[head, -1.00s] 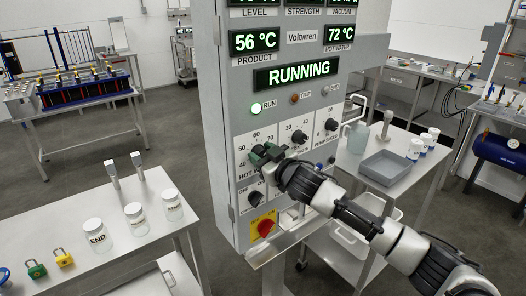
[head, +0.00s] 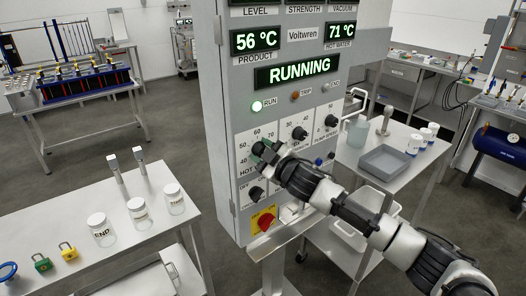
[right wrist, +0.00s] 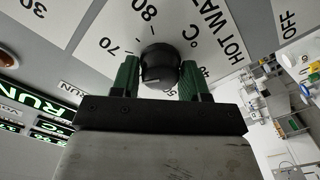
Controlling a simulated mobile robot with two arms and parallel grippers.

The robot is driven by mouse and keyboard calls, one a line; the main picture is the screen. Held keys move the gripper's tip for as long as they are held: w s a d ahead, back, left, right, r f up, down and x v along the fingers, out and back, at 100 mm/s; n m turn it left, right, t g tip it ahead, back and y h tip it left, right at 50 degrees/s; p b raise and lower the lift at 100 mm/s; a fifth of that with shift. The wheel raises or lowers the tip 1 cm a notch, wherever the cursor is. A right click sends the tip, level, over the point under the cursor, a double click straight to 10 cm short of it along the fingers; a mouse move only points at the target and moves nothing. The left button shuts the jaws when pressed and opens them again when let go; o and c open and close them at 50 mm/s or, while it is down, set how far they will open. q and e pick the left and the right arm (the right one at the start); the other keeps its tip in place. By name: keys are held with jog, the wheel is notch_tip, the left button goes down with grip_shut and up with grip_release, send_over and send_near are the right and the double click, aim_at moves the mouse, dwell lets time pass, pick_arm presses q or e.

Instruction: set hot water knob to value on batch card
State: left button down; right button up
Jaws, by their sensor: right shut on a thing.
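The hot water knob (right wrist: 160,66) is a black round knob on the white panel scale, seen in the right wrist view. The green fingers of my right gripper (right wrist: 158,76) stand on both sides of it and are closed on it. In the head view my right gripper (head: 264,152) covers the knob at the panel's dial row. I cannot read the knob's pointer clearly. The hot water display (head: 341,31) reads 71 °C. No batch card is readable in these views. My left gripper is not in view.
The control panel (head: 225,130) shows RUNNING, with a red-and-yellow switch (head: 263,220) below. Another knob (head: 299,133) sits right of the gripper. A table with labelled jars (head: 137,213) stands left. A cart with a grey tray (head: 384,162) stands right.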

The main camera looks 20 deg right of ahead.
jog(key=o, duration=0.9)
jog(key=shift+s, duration=0.1)
jog(key=b+v, duration=0.3)
jog(key=v, duration=0.7)
jog(key=shift+s, duration=0.3)
jog(key=shift+d, duration=0.15)
